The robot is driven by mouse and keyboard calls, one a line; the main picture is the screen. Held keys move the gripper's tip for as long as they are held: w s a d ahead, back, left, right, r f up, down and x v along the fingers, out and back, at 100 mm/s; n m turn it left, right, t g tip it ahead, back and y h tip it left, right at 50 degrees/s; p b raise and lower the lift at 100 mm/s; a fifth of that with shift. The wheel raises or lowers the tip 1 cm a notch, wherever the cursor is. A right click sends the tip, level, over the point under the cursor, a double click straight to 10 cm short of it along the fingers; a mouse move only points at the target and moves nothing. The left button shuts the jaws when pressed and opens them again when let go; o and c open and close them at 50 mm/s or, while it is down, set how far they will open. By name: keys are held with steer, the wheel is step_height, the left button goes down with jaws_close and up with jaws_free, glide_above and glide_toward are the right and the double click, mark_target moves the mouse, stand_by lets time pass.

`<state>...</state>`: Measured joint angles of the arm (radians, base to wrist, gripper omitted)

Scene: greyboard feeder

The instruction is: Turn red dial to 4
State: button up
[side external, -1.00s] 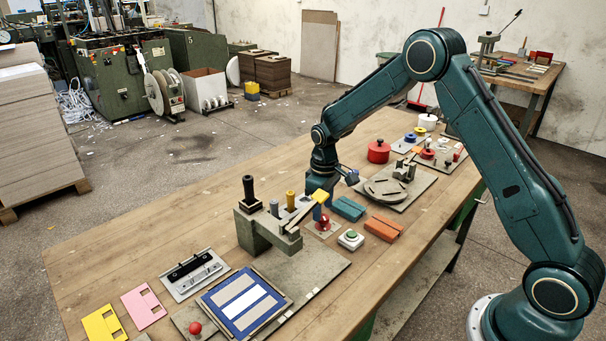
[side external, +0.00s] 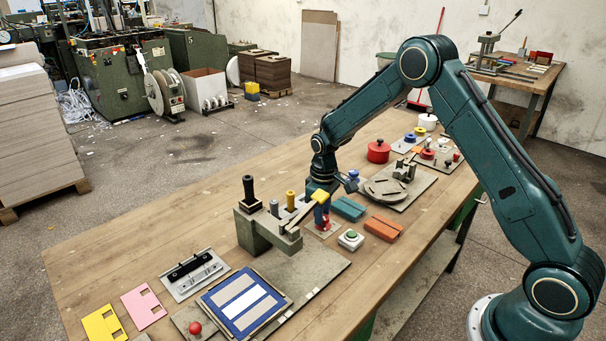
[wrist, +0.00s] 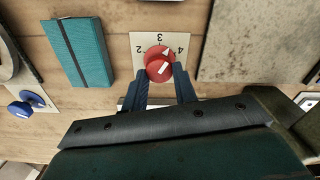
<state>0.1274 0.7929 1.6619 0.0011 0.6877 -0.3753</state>
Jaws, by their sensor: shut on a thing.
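The red dial (wrist: 158,60) sits on a pale plate (wrist: 139,41) marked 2, 3 and 4. White marks show on its top, and the upper one points up and right, to between 3 and 4. The dial also shows in the side view (side external: 325,226), partly hidden by my fingers. My gripper (wrist: 160,76) is shut on the dial, with one blue finger on each side. The gripper (side external: 322,221) points down over the plate in the side view.
A teal block (side external: 349,208) lies right of the dial. A grey fixture with upright posts (side external: 264,233) stands close on the left.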

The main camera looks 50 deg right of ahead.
steer(key=shift+m, duration=0.4)
steer(key=shift+d+m, duration=0.1)
steer(key=shift+m, duration=2.4)
steer(key=o, duration=1)
steer(key=shift+r, duration=0.1)
steer(key=shift+r, duration=6.8)
